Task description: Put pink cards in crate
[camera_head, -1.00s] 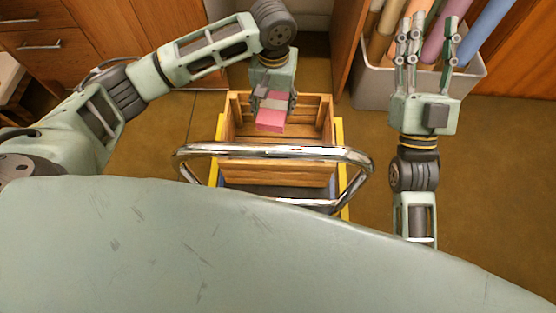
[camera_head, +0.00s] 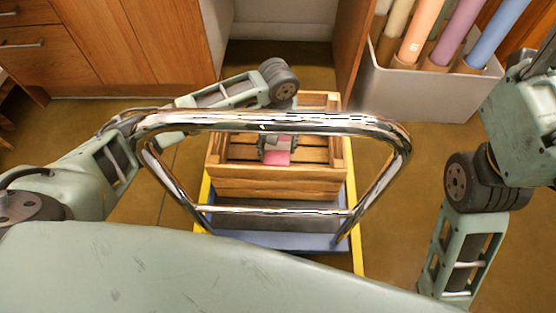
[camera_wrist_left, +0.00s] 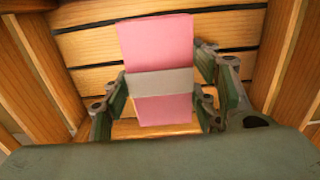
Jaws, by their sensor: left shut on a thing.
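The pink cards (camera_head: 277,157) are a small pink stack with a pale grey band around the middle. In the left wrist view the cards (camera_wrist_left: 158,48) lie between the fingers of my left gripper (camera_wrist_left: 160,98), which is shut on them. The wooden crate (camera_head: 275,184) is slatted and stands on a cart. My left gripper (camera_head: 277,143) reaches down into the crate from behind the cart's handle. The slatted crate bottom (camera_wrist_left: 90,48) shows under the cards; whether they touch it I cannot tell.
A chrome handle (camera_head: 260,122) of the cart crosses in front of the crate. The cart has a blue deck (camera_head: 285,241) with yellow edges. A grey bin (camera_head: 405,92) with several coloured rolls stands at the back right. Wooden drawers are at the back left.

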